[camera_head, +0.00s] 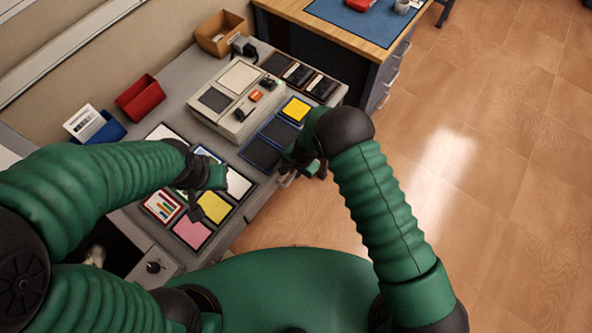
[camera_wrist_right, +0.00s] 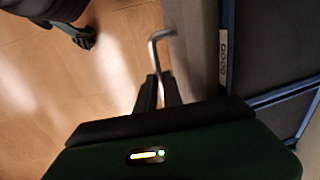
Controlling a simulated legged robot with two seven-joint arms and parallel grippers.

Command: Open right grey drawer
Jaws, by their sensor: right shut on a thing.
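The grey drawer front (camera_wrist_right: 197,45) stands at the right of the wrist view, with a thin metal bar handle (camera_wrist_right: 155,45) sticking out from it. My right gripper (camera_wrist_right: 160,92) is shut on this handle. In the head view my right gripper (camera_head: 300,170) is at the front edge of the grey desk (camera_head: 257,203), largely hidden by my own arm. How far the drawer stands out cannot be told. My left gripper (camera_head: 195,203) is above the desktop among the coloured cards; its jaw opening is unclear.
The desktop holds a grey device (camera_head: 222,118), a yellow pad (camera_head: 296,109), a pink card (camera_head: 192,232), a red bin (camera_head: 141,97) and a brown box (camera_head: 220,34). A wooden-topped bench (camera_head: 375,45) stands behind. The tiled floor (camera_head: 500,150) at the right is clear.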

